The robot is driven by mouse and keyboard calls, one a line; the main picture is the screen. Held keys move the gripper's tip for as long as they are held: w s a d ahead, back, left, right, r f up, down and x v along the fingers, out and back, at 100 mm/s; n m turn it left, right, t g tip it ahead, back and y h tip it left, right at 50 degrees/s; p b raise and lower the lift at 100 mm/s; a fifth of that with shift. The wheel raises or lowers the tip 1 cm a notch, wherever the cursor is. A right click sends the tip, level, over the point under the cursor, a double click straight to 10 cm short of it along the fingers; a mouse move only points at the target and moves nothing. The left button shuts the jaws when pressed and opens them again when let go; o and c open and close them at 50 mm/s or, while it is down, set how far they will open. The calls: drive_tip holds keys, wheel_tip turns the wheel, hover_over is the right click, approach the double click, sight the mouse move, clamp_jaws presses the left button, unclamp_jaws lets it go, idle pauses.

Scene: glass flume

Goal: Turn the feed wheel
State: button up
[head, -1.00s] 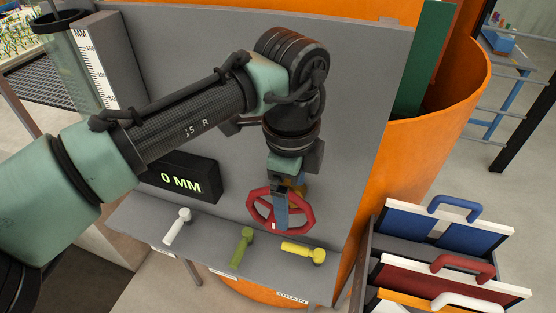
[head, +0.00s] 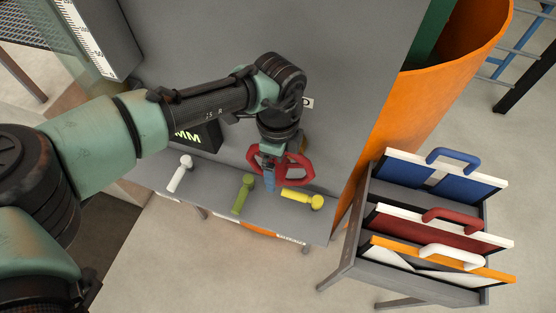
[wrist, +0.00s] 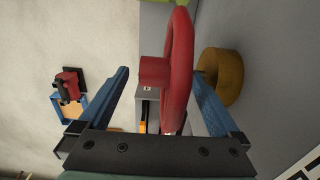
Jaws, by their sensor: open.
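The red feed wheel (head: 307,170) stands out from the grey panel, above a ledge. My gripper (head: 269,182) is at the wheel's left part, with its blue fingers pointing down and partly hidden by the wheel and wrist. In the wrist view, my gripper (wrist: 160,82) is open, with one blue finger on each side of the red wheel rim (wrist: 179,80). The right finger is close to the rim and the left finger is well apart from it. A brass-coloured round fitting (wrist: 222,78) shows beyond the right finger.
White (head: 180,173), green (head: 243,194) and yellow (head: 303,197) levers sit on the ledge below the wheel. A black display (head: 206,137) is partly hidden by my arm. A rack (head: 345,240) of handled panels and an orange tank (head: 430,110) stand to the right.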

drive_tip(key=shift+w+f, duration=0.15)
drive_tip(key=shift+f, duration=0.7)
drive_tip(key=c, duration=0.4)
clamp_jaws()
